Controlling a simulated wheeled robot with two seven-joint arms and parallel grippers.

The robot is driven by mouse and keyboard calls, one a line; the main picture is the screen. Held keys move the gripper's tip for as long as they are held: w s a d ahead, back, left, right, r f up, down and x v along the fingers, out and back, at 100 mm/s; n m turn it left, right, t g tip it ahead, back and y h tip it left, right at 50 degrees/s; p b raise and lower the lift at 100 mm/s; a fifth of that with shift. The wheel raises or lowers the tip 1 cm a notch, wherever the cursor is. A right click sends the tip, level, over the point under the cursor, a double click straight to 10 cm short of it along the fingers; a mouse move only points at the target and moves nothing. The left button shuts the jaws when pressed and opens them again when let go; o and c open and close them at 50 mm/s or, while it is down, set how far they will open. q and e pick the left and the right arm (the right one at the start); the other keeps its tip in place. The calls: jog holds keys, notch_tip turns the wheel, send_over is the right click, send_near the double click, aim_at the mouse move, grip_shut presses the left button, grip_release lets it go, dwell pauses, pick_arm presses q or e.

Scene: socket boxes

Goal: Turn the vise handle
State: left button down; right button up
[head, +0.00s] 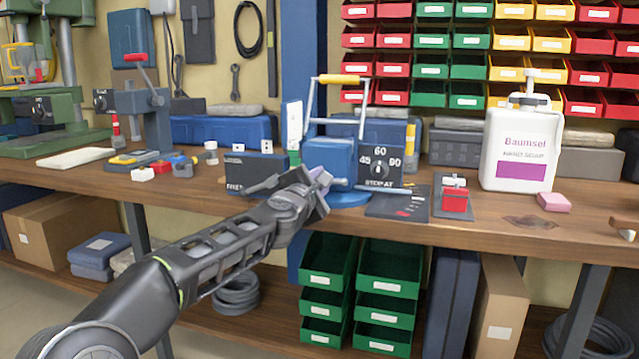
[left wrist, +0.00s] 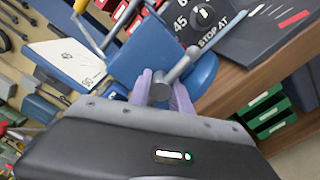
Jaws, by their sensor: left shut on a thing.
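The blue vise (head: 332,160) stands at the front of the workbench, on a round blue base. Its grey handle (left wrist: 180,68) is a bar with a round hub and shows clearly in the left wrist view, slanting up to the right. My left gripper (head: 318,182) is at the front of the vise. In the left wrist view its purple fingers (left wrist: 160,92) are closed on the handle around the hub. The fingers partly hide the hub. The vise body (left wrist: 150,50) fills the area just beyond the fingers. My right gripper is not in view.
A dial box (head: 383,168) marked "STOP AT" with 45, 60 and 90 stands right of the vise. A dark plate (head: 398,203) lies before it. A white jug (head: 518,150) and pink block (head: 553,202) are further right. Several small tools lie left. Green drawers (head: 388,285) sit below.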

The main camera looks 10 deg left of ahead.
pick_arm(q)
jog(key=shift+r+n, duration=0.2)
jog(key=shift+n, duration=0.1)
jog(key=c, duration=1.2)
grip_release()
jog(key=shift+f, duration=0.15)
jog(key=shift+s+a+b, duration=0.2)
jog(key=shift+s+b, duration=0.9)
jog(key=shift+s, duration=2.75)
jog(key=shift+o, duration=0.2)
